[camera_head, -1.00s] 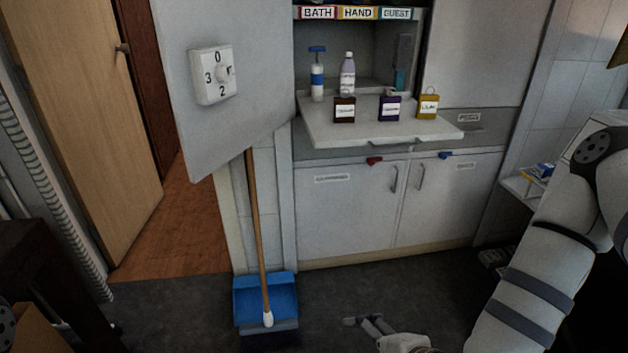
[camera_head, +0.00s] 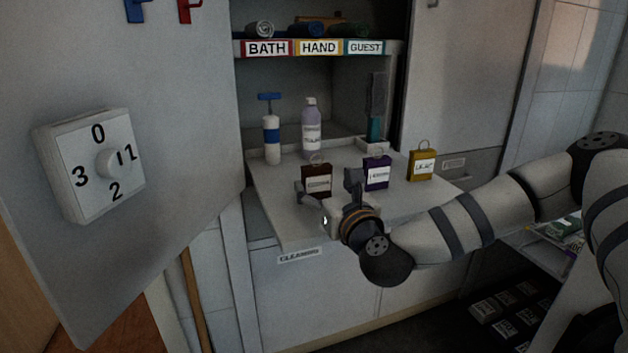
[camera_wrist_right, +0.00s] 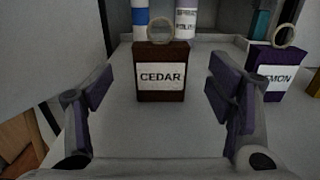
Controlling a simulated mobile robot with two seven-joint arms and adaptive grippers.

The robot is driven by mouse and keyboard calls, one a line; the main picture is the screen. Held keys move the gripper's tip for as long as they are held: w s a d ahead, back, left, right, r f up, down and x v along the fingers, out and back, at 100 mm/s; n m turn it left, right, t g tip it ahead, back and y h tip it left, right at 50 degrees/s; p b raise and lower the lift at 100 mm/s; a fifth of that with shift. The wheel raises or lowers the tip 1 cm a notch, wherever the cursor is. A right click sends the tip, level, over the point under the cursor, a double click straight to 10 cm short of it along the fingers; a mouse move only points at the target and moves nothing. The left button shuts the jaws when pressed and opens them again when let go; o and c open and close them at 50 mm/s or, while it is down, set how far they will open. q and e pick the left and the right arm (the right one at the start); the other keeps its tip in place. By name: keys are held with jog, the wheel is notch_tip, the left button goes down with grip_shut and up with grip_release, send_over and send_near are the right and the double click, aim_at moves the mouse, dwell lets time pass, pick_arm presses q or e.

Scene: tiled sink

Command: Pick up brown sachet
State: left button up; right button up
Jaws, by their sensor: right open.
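The brown sachet (camera_head: 317,180) stands upright on the white fold-down shelf (camera_head: 282,222), with a ring on top. In the right wrist view the brown sachet (camera_wrist_right: 161,86) carries a white label reading CEDAR and stands between and beyond the fingers. My right gripper (camera_head: 328,192) is open, low over the shelf and in front of the sachet. In the right wrist view my right gripper's (camera_wrist_right: 160,92) two fingers are spread wide, one on each side of the sachet, with nothing between them touching it. My left gripper is out of view.
A purple sachet (camera_head: 377,173) stands close to the right finger, and a yellow sachet (camera_head: 422,165) stands farther right. A blue-and-white bottle (camera_head: 271,135) and a lilac bottle (camera_head: 311,128) stand behind. An open door with a dial (camera_head: 108,165) is at left.

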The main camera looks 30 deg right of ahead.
aim_at(317, 168)
jog(key=x, duration=0.6)
jog(key=shift+f, duration=0.15)
jog(key=shift+s, duration=0.1)
jog(key=c, duration=1.2)
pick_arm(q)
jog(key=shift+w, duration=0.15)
pick_arm(e)
jog(key=shift+r, duration=0.5)
jog(key=r, duration=0.2)
jog(key=r+p, duration=0.1)
jog(key=shift+s+a+r, duration=0.1)
jog(key=shift+s+r, duration=0.25)
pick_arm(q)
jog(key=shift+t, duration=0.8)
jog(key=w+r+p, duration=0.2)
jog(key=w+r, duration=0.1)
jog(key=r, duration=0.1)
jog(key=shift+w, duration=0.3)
pick_arm(e)
jog(key=s+a+r, duration=0.5)
jog(key=s+r, duration=0.3)
jog(key=s, duration=0.4)
jog(key=shift+a+r, duration=0.2)
jog(key=shift+a, duration=0.15)
